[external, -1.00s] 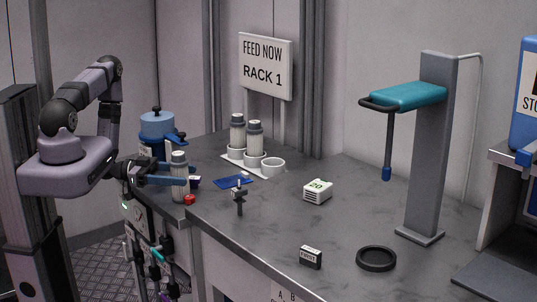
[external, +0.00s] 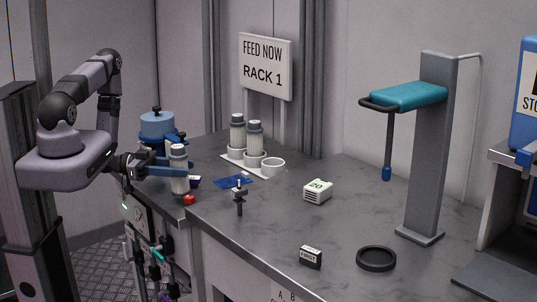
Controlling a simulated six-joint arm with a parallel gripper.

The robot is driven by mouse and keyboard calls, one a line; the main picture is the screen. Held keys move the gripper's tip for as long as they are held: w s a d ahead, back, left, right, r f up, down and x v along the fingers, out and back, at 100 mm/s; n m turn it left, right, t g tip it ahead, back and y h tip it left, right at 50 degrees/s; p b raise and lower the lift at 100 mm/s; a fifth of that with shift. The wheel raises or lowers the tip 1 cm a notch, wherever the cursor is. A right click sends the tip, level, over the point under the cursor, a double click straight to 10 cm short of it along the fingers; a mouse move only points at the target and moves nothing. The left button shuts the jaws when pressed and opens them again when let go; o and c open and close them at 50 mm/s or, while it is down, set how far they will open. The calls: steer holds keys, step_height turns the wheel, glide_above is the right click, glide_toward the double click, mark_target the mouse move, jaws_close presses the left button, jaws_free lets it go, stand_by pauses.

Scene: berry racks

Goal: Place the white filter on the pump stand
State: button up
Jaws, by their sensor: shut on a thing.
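My gripper (external: 178,164) is at the left, with blue fingers shut on a pale ribbed filter (external: 180,185) that has a grey cap. The filter stands about upright between the fingers, near the left edge of the grey counter; I cannot tell whether its base touches anything. Two similar filters (external: 237,135) (external: 255,139) stand in cups of a white rack (external: 232,160) under the sign; its right cup (external: 273,168) is empty. I cannot tell for sure which thing is the pump stand; a grey unit with tubes (external: 141,225) stands below the gripper.
A blue lidded vessel (external: 157,126) stands behind the gripper. A red knob (external: 189,200), a blue card (external: 233,182) and a small black post (external: 239,204) are close by. A white block (external: 318,191), a tall grey post (external: 430,150) and a black ring (external: 376,259) stand farther right.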

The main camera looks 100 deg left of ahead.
mark_target(178, 146)
step_height(178, 146, up, 8)
steer(key=p, duration=0.6)
